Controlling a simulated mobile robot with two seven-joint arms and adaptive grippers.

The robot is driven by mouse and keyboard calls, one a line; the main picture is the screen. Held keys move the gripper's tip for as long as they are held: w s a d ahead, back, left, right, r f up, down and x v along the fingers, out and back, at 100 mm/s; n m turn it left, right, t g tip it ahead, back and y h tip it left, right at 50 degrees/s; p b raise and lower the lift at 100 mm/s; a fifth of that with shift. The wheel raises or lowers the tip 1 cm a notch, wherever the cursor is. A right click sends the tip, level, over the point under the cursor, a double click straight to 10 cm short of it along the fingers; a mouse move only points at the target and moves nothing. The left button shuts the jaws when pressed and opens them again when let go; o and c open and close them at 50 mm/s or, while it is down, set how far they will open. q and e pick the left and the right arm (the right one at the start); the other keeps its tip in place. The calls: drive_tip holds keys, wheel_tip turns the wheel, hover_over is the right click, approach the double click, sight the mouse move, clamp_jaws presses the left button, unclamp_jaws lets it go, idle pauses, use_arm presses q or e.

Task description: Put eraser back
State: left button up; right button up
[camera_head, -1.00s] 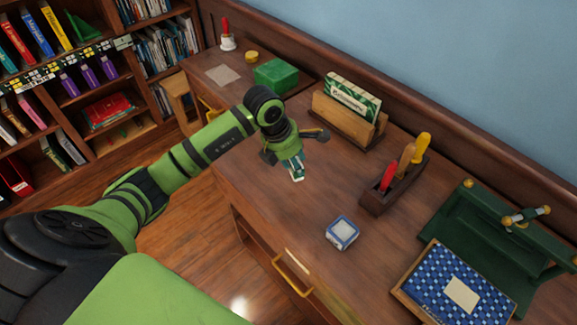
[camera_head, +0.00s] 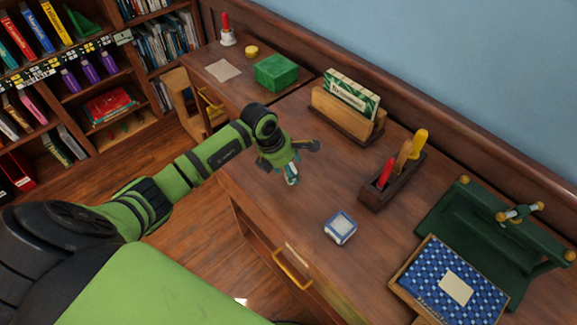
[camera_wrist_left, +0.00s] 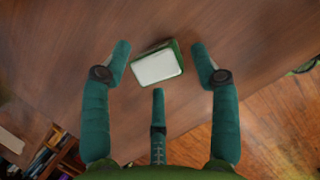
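The small block that looks like the eraser (camera_wrist_left: 157,66) has a white top and green sides in the left wrist view. It lies on the brown desk, tilted a little, between the spread fingertips. In the head view it is mostly hidden under my left gripper (camera_head: 290,158). My left gripper (camera_wrist_left: 160,68) points down with its fingers open. I see gaps between the block and the side fingers. A blue and white open-topped box (camera_head: 340,228) stands on the desk nearer the front edge. My right gripper is not in view.
A wooden holder (camera_head: 390,185) with red, brown and yellow handles, a card box (camera_head: 345,110), and a green box (camera_head: 277,72) stand behind and beside the gripper. A blue checkered tray (camera_head: 450,280) and green stand (camera_head: 500,225) are at right. Desk around the block is clear.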

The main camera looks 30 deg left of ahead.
use_arm(q)
drive_tip(key=shift+r, duration=0.2)
drive_tip(key=b+v, duration=0.2)
drive_tip(key=v, duration=0.9)
drive_tip(key=shift+r, duration=0.4)
drive_tip(key=shift+s, duration=0.1)
